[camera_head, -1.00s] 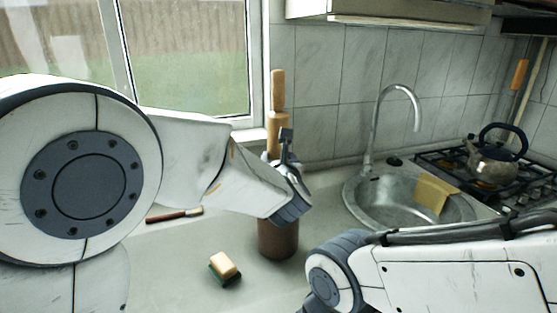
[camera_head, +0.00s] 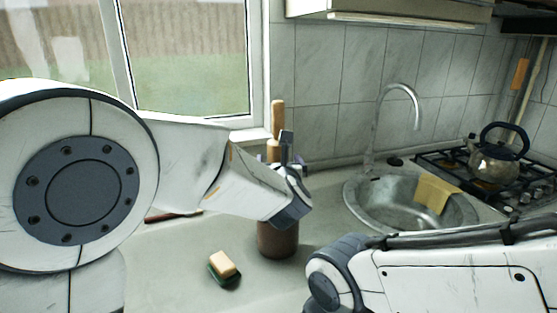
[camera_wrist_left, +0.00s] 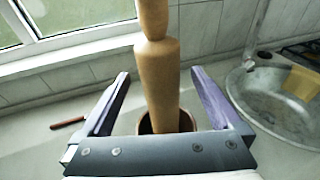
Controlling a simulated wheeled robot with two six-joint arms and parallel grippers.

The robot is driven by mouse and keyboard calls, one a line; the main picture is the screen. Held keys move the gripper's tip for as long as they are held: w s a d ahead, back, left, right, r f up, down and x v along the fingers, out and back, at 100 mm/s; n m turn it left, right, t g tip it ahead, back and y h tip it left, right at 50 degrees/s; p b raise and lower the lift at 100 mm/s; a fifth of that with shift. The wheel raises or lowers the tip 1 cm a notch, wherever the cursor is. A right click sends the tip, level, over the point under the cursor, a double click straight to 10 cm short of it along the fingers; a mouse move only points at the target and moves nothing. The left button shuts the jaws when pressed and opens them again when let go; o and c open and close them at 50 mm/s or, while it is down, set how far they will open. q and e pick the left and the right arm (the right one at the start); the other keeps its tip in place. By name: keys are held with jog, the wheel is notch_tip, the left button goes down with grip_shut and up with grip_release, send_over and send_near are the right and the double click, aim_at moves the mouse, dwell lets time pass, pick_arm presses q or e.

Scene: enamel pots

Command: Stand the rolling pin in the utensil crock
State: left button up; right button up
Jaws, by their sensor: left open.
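The wooden rolling pin (camera_head: 278,116) stands upright, with its lower end inside the brown utensil crock (camera_head: 277,241) on the counter. In the left wrist view the pin (camera_wrist_left: 158,85) rises out of the crock's mouth (camera_wrist_left: 146,127), close to upright. My left gripper (camera_head: 281,146) is just above the crock, with its fingers open on either side of the pin. In the left wrist view the gripper (camera_wrist_left: 160,78) shows gaps between both fingers and the pin. The crock's inside and the pin's foot are hidden. My right gripper is out of view.
A sponge (camera_head: 223,265) lies on the counter in front of the crock. A red-handled utensil (camera_head: 172,215) lies behind my left arm. The sink (camera_head: 365,205) with a yellow cloth (camera_head: 434,194) and a kettle (camera_head: 494,165) on the stove are at right.

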aim_at(278, 148)
pick_arm(q)
jog(key=s+r+b, duration=0.1)
jog(key=s+r, duration=0.1)
jog(key=s, duration=0.8)
jog(key=shift+s+d+b, duration=0.15)
jog(key=shift+d+b, duration=0.05)
jog(key=shift+b, duration=0.2)
jog(key=w, duration=0.3)
jog(key=w+f+p, duration=0.1)
jog(key=w, duration=0.3)
jog(key=w+p, duration=0.1)
jog(key=w, duration=0.2)
jog(key=shift+w+a+f, duration=0.25)
jog(key=shift+w+f, duration=0.1)
jog(key=r+p, duration=0.2)
jog(key=shift+s+r+p, duration=0.15)
jog(key=shift+s+p, duration=0.05)
jog(key=shift+p, duration=0.2)
jog(key=shift+r+p, duration=0.4)
jog(key=shift+p, duration=0.2)
jog(key=shift+f, duration=0.15)
